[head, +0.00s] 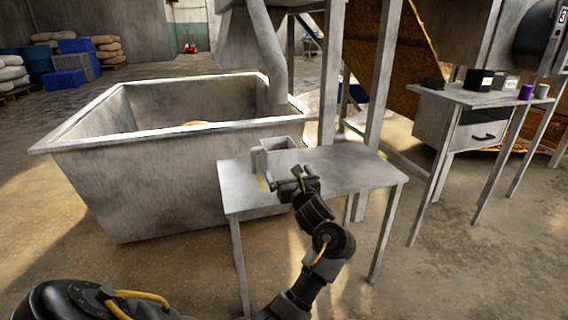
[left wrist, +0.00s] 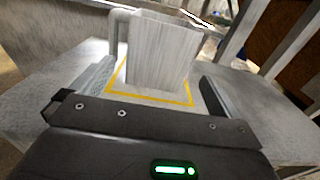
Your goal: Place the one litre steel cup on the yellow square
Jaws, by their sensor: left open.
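The steel cup (head: 281,147) is a grey, square-sided vessel standing upright on the small metal table (head: 365,172). In the left wrist view the cup (left wrist: 162,52) has its handle on the left. Its visible base edges lie inside the yellow square (left wrist: 148,98), an outline on the tabletop; the far side is hidden behind the cup. In the head view only a bit of yellow (head: 263,182) shows. My left gripper (head: 298,178) is open, low over the table in front of the cup, its fingers apart on either side of the cup's near face. My right gripper is not in view.
A large open steel bin (head: 160,160) stands against the table's left and back. A side table (head: 478,97) on the right holds several small items, including a purple cup (head: 526,92). Metal posts stand behind the table. The tabletop's right part is clear.

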